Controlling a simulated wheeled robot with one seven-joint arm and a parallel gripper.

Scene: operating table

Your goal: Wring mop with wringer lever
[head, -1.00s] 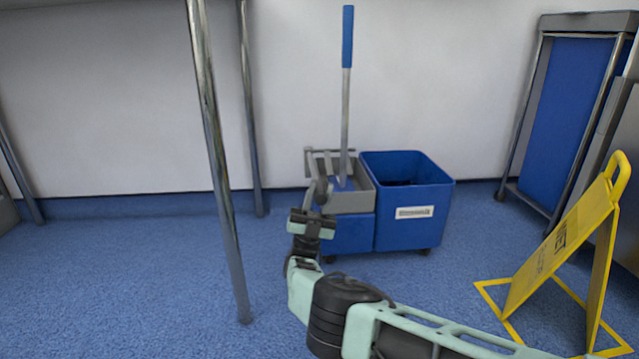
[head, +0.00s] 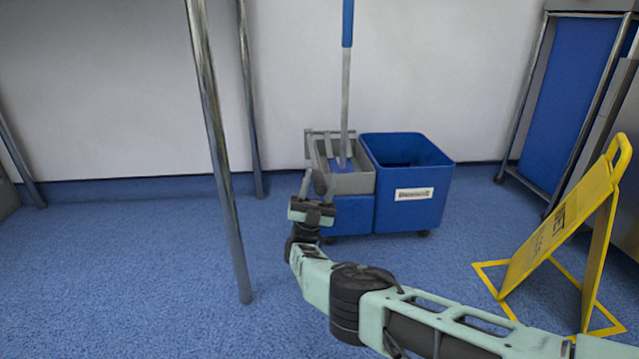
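The mop (head: 346,80) stands upright with its blue-topped handle above the grey wringer (head: 355,183); its blue head (head: 341,165) sits inside. The wringer is on the left part of the blue bucket cart (head: 408,208). The grey wringer lever (head: 328,149) is at the wringer's left side, its lower part partly hidden by my gripper. My gripper (head: 313,185) is at the front left of the wringer, beside the lever's lower end. I cannot tell whether its fingers touch or hold the lever.
A metal table leg (head: 222,160) stands left of my arm, with another leg (head: 250,100) behind it. A yellow wet-floor sign (head: 565,225) stands at right inside a yellow floor outline. A blue-sided trolley (head: 565,90) is at the back right.

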